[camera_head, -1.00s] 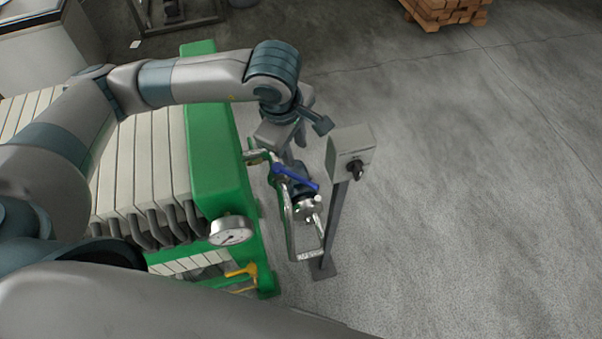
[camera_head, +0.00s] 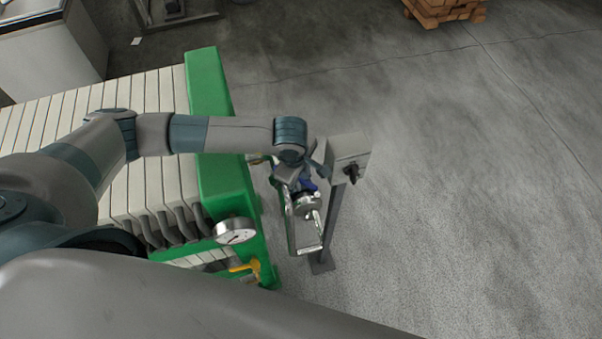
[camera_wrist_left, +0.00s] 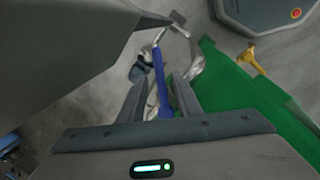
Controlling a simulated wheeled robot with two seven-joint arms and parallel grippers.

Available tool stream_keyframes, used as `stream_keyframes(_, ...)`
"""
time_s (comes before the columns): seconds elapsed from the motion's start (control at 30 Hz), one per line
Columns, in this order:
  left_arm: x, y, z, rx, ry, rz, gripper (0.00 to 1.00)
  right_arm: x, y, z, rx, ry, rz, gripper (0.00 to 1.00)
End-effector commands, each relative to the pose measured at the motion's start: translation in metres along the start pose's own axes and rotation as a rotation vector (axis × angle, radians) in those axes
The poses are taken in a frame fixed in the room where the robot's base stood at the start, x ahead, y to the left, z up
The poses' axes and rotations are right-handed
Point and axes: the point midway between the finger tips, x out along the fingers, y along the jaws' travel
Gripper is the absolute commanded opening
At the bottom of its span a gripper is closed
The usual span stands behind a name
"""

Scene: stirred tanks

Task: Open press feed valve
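The valve lever, a blue handle (camera_head: 308,185), sits on the metal pipework (camera_head: 306,225) in front of the green press frame (camera_head: 222,165). In the head view my left gripper (camera_head: 298,180) is over the valve and hides most of the lever. In the left wrist view the blue lever (camera_wrist_left: 160,80) runs lengthwise between the two fingers of my left gripper (camera_wrist_left: 160,100). The fingers stand apart, one on each side of it, with gaps visible. Whether either finger touches the lever lower down cannot be told. My right gripper is not in view.
A grey switch box (camera_head: 349,160) on a post stands close to the right of my left gripper. A pressure gauge (camera_head: 235,231) and a yellow handle (camera_head: 246,267) are on the press's near side. Open floor lies to the right, with a stack of wood (camera_head: 444,10) far back.

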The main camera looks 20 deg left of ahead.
Motion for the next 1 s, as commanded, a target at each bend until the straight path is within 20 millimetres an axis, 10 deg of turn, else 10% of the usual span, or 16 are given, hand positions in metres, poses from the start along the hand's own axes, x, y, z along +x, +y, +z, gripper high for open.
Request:
stream_keyframes(0.43,0.0081,-0.0001,0.0,0.0,0.0,0.0,0.31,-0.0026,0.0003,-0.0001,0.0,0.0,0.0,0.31)
stream_keyframes(0.57,0.0079,-0.0001,0.0,0.0,0.0,0.0,0.0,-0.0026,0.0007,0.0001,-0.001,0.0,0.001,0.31)
stream_keyframes(1.0,0.0113,0.0061,-0.002,0.018,-0.004,0.002,0.0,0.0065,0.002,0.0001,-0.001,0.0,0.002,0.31)
